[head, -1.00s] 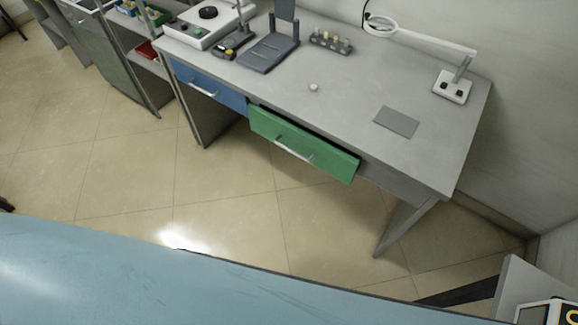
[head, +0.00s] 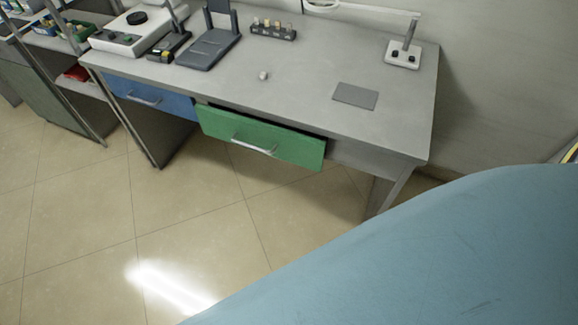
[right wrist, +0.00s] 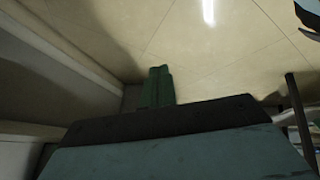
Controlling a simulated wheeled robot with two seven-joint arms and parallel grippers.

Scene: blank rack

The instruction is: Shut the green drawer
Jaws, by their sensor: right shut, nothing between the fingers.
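The green drawer (head: 290,146) is under the front edge of the grey desk (head: 300,85). Its front stands out from the desk, with a dark gap along its top edge, so it is partly open. A light bar handle (head: 254,148) crosses its front. My right gripper (right wrist: 158,72) shows in the right wrist view with its green fingers shut together and empty, over the tiled floor. The drawer cannot be made out in that view. Neither gripper shows in the head view, so their distance from the drawer cannot be told.
A blue drawer (head: 150,97) sits flush to the left of the green one. On the desk are a dark stand (head: 207,48), a small rack (head: 273,32), a flat grey plate (head: 355,96) and a lamp base (head: 403,54). Tiled floor (head: 90,230) before the desk is clear.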

